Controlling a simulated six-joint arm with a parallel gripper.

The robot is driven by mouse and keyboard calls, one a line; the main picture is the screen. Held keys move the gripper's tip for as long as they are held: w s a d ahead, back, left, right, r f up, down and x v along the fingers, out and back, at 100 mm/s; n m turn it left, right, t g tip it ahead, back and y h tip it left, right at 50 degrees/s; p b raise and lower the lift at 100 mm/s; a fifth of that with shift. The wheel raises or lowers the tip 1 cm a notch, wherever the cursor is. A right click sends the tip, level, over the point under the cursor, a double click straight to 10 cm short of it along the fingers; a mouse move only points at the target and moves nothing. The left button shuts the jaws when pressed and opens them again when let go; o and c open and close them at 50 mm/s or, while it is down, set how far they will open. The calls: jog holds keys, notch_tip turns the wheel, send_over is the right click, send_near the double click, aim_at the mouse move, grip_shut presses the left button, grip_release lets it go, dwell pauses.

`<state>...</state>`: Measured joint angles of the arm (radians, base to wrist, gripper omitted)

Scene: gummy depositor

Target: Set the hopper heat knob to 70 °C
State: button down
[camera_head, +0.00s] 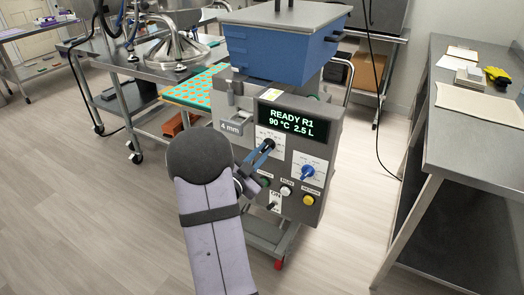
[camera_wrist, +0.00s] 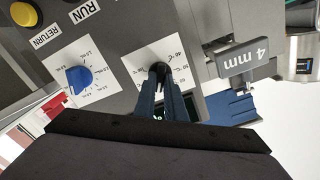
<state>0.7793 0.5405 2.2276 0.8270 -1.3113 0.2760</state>
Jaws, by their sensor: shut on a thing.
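The depositor's display (camera_head: 288,122) reads "READY R1", "90 °C" and "2.5 L". The black heat knob (camera_wrist: 158,68) sits on a white dial plate (camera_wrist: 136,66) with °C marks around it. My gripper (camera_wrist: 160,85) is shut on this knob, one blue finger on each side. In the head view my gripper (camera_head: 265,149) reaches the knob from the lower left. The fingers hide part of the knob and the lower part of its scale in the wrist view, so I cannot tell its exact pointer angle.
Below are a white RUN button (camera_head: 286,191), a yellow RETURN button (camera_head: 308,200) and a switch (camera_head: 275,205). A "4 mm" plate (camera_head: 231,127) juts out at the left. A steel bench (camera_head: 455,150) stands right.

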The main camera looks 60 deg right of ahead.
jog(key=n+p, duration=0.2)
jog(key=n, duration=0.3)
jog(key=shift+n, duration=0.4)
dwell(0.3)
jog(key=c, duration=1.8)
grip_release()
jog(key=shift+a, duration=0.1)
jog(key=shift+a+b, duration=0.55)
jog(key=shift+a, duration=3.05)
